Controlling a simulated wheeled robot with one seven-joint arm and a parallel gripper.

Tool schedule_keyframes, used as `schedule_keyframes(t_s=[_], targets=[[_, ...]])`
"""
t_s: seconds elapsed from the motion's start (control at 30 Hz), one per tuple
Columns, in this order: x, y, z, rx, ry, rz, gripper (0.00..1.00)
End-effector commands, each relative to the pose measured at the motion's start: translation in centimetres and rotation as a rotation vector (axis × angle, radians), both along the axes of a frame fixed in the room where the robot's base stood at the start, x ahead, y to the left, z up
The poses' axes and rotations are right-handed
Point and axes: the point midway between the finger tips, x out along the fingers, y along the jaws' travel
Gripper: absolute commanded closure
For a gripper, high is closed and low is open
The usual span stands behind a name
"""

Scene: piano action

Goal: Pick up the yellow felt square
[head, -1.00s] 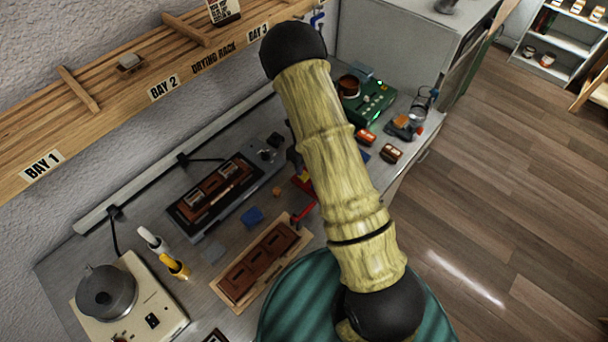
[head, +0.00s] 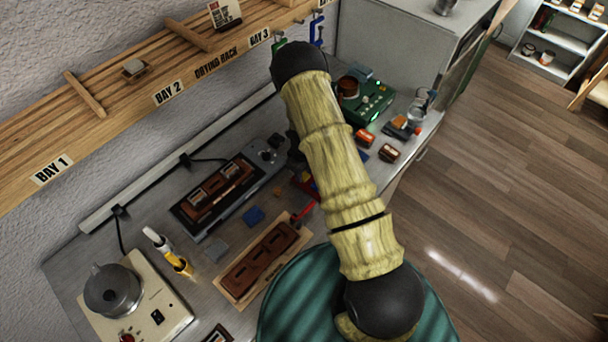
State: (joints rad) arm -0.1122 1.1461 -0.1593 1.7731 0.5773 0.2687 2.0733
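I cannot make out a yellow felt square in the head view. A flat blue square (head: 254,215) and a flat grey square (head: 216,250) lie on the workbench, and a small orange-brown piece (head: 278,190) lies near them. My arm crosses the middle of the view and covers part of the bench. My gripper does not show; it seems hidden behind the arm.
A brown slotted part on a wooden board (head: 237,284) lies at the bench front, with a similar part in a dark fixture (head: 185,213) behind. A cream pot heater (head: 150,318) stands left, a green device (head: 372,103) right. A drying rack (head: 130,85) overhangs the back.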

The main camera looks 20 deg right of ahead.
Motion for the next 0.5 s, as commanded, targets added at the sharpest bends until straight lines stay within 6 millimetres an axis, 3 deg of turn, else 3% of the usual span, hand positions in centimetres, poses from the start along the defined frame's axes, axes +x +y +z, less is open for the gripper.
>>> schedule_keyframes(t_s=[0.4,0.43,0.5], targets=[[-0.01,-0.02,0.0,0.0,0.0,0.0,0.64],[-0.01,-0.02,0.0,0.0,0.0,0.0,0.66],[-0.01,-0.02,0.01,0.0,0.0,0.0,0.79]])
